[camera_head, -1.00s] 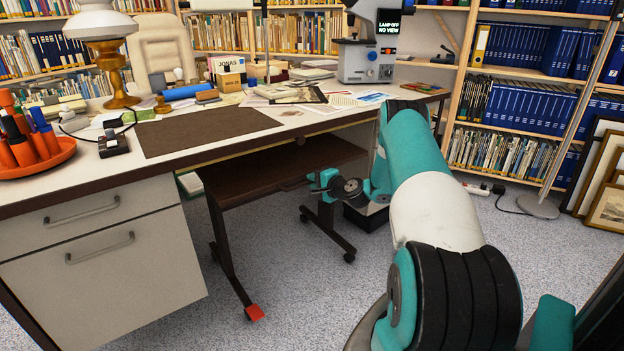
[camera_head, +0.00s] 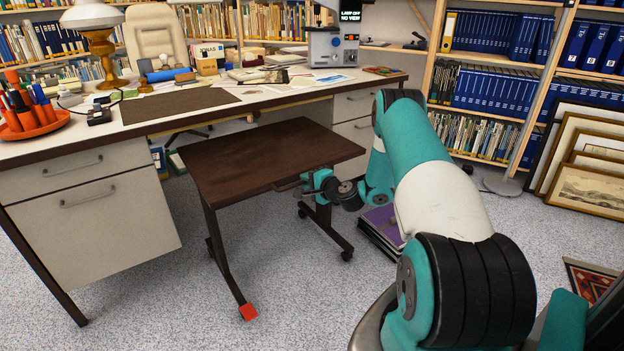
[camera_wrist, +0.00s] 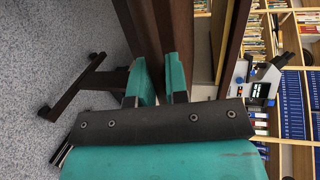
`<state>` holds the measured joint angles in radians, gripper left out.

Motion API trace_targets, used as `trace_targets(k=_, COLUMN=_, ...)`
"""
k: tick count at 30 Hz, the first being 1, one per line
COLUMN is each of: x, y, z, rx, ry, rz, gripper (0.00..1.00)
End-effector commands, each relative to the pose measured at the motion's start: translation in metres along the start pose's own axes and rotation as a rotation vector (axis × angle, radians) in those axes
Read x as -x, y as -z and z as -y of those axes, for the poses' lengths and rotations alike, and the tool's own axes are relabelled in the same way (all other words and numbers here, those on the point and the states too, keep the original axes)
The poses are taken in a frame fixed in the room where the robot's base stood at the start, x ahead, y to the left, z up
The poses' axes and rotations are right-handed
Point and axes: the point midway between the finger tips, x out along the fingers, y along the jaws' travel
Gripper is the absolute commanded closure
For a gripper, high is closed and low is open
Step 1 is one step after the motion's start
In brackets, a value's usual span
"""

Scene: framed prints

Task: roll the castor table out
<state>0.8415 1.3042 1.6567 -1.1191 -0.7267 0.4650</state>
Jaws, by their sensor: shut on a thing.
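The castor table (camera_head: 260,155) has a dark brown top and dark legs on castors. It stands on the carpet in front of the white desk, its whole top showing below the desk's front edge. Whether its back edge is clear of the desk I cannot tell. A red piece (camera_head: 248,312) sits at the near foot. My gripper (camera_head: 304,183) is at the table's near right edge, shut on a dark handle-like part there. In the wrist view my gripper (camera_wrist: 160,88) has its teal fingers on either side of the brown part. The exact contact is partly hidden.
The desk (camera_head: 95,215) with drawers stands left and behind. Purple-topped flat items (camera_head: 383,226) lie on the floor right of the table, close to its foot. Framed prints (camera_head: 580,190) lean at the right; a rug (camera_head: 590,278) lies near them. Carpet in front is clear.

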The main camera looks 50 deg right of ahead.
Motion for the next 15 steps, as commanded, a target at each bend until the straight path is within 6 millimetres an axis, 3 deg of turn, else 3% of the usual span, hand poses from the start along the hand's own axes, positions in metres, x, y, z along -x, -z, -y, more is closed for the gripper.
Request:
trace_targets(k=14, x=0.002, y=0.0058, z=-0.0003, rx=0.004, ry=0.002, rz=-0.015, gripper=1.0)
trace_targets(k=15, x=0.0021, y=0.006, z=-0.0003, rx=0.003, ry=0.001, rz=-0.015, gripper=0.76)
